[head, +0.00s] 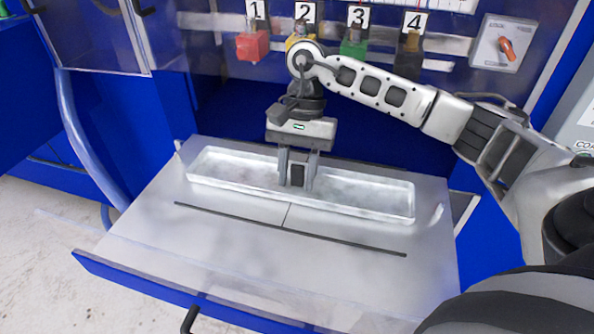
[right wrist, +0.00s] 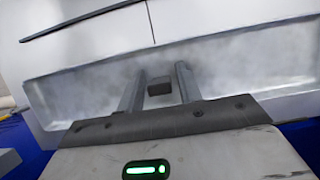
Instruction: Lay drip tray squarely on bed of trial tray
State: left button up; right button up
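The drip tray (head: 360,203) is a long, shallow, silvery tray with a low rim. It lies lengthwise over the rear part of the trial tray's pale bed (head: 240,255), its long sides about parallel to the bed's dark line; whether it touches the bed all round I cannot tell. It also shows in the right wrist view (right wrist: 240,65). My right gripper (head: 297,182) points down at the drip tray's middle. Its fingers (right wrist: 160,85) stand on both sides of a small dark block (right wrist: 159,87), with what look like narrow gaps. My left gripper is not in view.
A blue cabinet rises behind, with numbered coloured blocks (head: 252,46) and a switch box with an orange knob (head: 507,48). The bed's front part is clear. A blue front edge (head: 190,294) with a dark handle (head: 190,318) borders it. A pale hose (head: 80,140) hangs at left.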

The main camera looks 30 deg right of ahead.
aim_at(297, 165)
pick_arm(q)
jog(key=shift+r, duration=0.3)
pick_arm(e)
jog(key=shift+o, duration=0.2)
jog(key=shift+r, duration=0.2)
jog(key=v, duration=0.7)
jog(key=shift+f+b, duration=0.1)
jog(key=shift+b, duration=0.3)
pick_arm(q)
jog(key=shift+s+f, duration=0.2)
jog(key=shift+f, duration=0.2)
pick_arm(e)
jog(key=shift+d+r, duration=0.1)
jog(key=shift+r, duration=0.25)
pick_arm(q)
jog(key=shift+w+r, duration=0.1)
